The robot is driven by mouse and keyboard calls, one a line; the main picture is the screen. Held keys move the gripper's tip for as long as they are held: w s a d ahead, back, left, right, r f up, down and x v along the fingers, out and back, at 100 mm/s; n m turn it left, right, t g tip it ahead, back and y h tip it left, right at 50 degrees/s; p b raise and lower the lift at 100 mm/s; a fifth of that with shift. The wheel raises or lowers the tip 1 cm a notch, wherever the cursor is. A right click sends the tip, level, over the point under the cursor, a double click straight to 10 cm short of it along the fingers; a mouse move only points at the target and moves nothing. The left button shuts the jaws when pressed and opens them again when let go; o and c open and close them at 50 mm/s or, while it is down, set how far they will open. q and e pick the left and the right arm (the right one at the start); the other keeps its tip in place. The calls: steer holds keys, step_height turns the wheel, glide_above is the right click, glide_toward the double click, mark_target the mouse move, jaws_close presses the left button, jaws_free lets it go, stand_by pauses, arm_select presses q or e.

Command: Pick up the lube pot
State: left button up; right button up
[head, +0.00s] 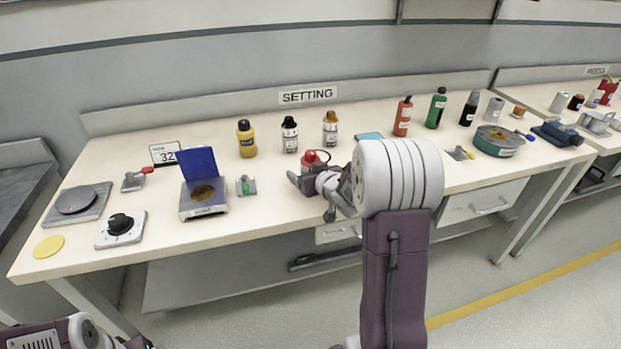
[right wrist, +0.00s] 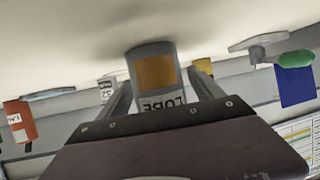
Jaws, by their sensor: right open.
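The lube pot (right wrist: 152,75) is a grey cylinder with an orange-brown patch and a label reading LUBE, upside down in the right wrist view. It stands between the two fingers of my right gripper (right wrist: 160,88), which is open around it. Its lower part in that picture is hidden behind the gripper body. In the head view my right gripper (head: 311,180) is low over the front of the bench, beside a red-topped item (head: 311,157). Whether that item is the pot is hard to tell. My left gripper is out of sight; only part of that arm shows at lower left.
Yellow (head: 246,140), black-capped (head: 289,136) and amber-capped (head: 330,130) bottles stand behind the gripper. A box with a raised blue lid (head: 200,198) and a small green-marked part (head: 246,186) are to the left. Red (head: 402,118) and green (head: 436,110) bottles stand to the right.

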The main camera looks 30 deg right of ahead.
steer(key=shift+c, duration=1)
steer(key=c, duration=1.4)
steer(key=shift+r+p, duration=0.3)
steer(key=shift+r, duration=0.25)
steer(key=shift+c, duration=0.2)
steer(key=r+p, duration=0.1)
steer(key=r, duration=0.1)
steer(key=r+p, duration=0.1)
steer(key=r, duration=0.1)
steer(key=shift+s+d+r+p, duration=0.1)
steer(key=shift+d+p, duration=0.2)
steer(key=shift+d, duration=0.05)
steer(key=s+d+r+p, duration=0.5)
steer(key=d, duration=0.4)
steer(key=shift+d+r+p, duration=0.35)
steer(key=shift+r, duration=0.05)
